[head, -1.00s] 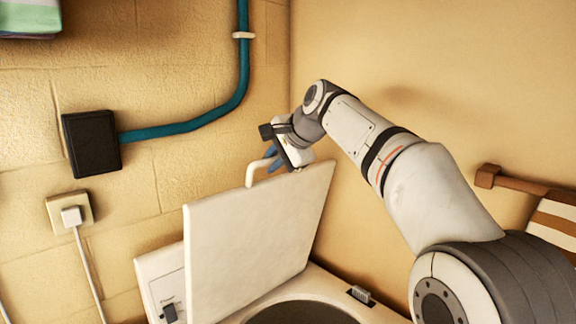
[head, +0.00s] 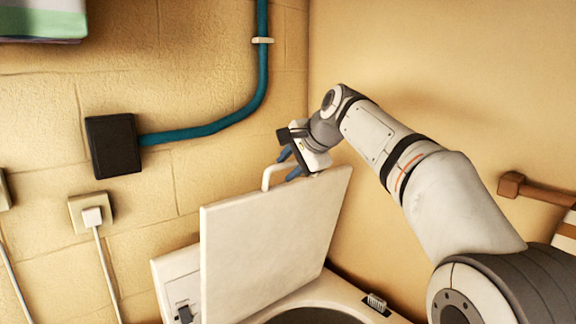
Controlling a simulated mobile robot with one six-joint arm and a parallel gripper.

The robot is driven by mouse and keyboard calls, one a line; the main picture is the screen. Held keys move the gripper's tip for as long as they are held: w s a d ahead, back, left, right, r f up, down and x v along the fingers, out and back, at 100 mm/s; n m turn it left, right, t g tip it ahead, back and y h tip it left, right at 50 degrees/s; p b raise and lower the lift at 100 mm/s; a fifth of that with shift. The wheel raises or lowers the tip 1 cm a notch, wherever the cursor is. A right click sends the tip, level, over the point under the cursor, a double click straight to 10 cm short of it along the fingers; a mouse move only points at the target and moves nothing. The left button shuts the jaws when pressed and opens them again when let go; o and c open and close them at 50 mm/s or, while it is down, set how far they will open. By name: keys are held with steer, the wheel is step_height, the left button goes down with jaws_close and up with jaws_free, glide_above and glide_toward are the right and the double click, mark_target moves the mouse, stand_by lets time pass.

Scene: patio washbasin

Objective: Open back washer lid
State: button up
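The white washer lid (head: 270,240) stands raised, nearly upright, at the back of the washer in the head view. Its white handle (head: 266,178) sticks up at the top edge. The dark round washer opening (head: 308,316) shows below and in front of the lid, cut off by the lower frame edge. My gripper (head: 288,165) is at the top of the lid by the handle. Its two blue fingers are apart, with nothing clearly held between them. Whether a finger touches the handle is hard to tell.
A washer panel with a dark switch (head: 183,306) is left of the lid. A black box (head: 113,145) with a teal pipe (head: 205,130) and a plugged socket (head: 92,213) are on the left wall. A wooden rail (head: 535,190) is on the right wall.

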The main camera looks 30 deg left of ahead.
steer(key=b+v, duration=0.1)
steer(key=v, duration=0.6)
steer(key=shift+d+r, duration=0.25)
steer(key=shift+d, duration=0.05)
steer(key=shift+s, duration=0.1)
steer(key=s+d+f+t+h+b, duration=0.1)
steer(key=d+f+h, duration=0.1)
steer(key=d+f, duration=0.5)
steer(key=s+d+f+n+h+b, duration=0.15)
steer(key=d+f, duration=0.25)
steer(key=d, duration=0.7)
steer(key=d+f+t+h+b, duration=0.1)
steer(key=d+f+b, duration=0.1)
steer(key=d+f, duration=0.5)
steer(key=s+d+f+n+g+h+b, duration=0.1)
steer(key=s+d+f+n+h+b, duration=0.1)
steer(key=s+d+f, duration=1.7)
step_height(320, 180, down, 2)
steer(key=shift+s+d+f+g+h+b, duration=0.15)
steer(key=shift+d+g+h+b, duration=0.45)
steer(key=shift+h, duration=0.65)
